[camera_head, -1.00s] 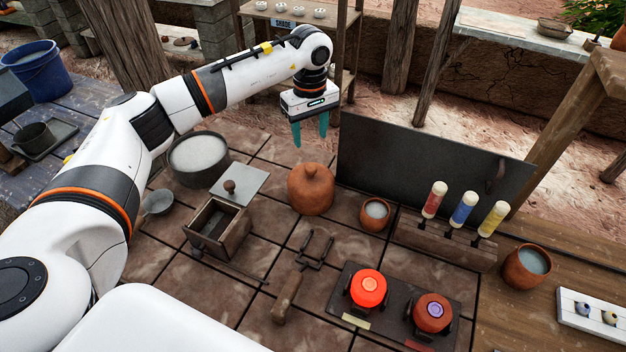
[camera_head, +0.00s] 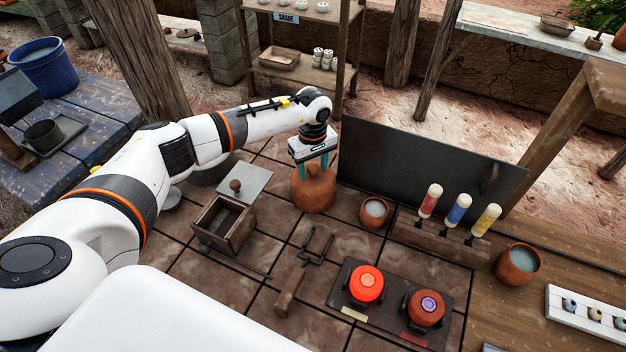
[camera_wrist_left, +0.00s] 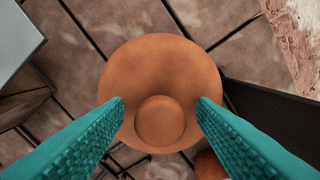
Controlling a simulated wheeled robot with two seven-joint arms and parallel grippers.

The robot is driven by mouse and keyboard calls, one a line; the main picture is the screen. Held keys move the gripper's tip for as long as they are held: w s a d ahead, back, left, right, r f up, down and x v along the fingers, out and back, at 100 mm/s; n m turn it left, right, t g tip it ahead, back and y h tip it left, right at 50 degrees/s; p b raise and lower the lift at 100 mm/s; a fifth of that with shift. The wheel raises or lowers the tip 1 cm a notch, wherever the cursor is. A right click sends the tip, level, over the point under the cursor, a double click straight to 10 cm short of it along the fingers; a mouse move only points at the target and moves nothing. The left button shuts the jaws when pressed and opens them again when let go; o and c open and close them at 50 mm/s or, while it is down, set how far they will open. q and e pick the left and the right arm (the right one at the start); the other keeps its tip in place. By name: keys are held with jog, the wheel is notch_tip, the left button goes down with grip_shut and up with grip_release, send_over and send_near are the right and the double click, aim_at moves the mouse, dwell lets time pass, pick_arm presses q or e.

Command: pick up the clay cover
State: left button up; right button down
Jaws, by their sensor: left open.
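The clay cover (camera_head: 313,191) is an orange-brown dome with a knob on top, standing on the tiled surface in the middle of the head view. It also shows from above in the left wrist view (camera_wrist_left: 160,75), with its round knob (camera_wrist_left: 160,121) low in the picture. My left gripper (camera_head: 315,168) is at the top of the cover, pointing down. Its teal fingers are open, one on each side of the knob, with gaps between the knob and both fingers. My right gripper is not in view.
A dark upright panel (camera_head: 425,160) stands close behind and right of the cover. A small clay cup (camera_head: 374,222) is just right of it. A wooden box (camera_head: 222,226) stands to the left, tongs (camera_head: 302,272) lie in front, and a glowing red pot (camera_head: 366,285) sits front right.

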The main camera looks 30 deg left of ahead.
pick_arm(q)
jog(key=shift+r, duration=0.1)
grip_shut()
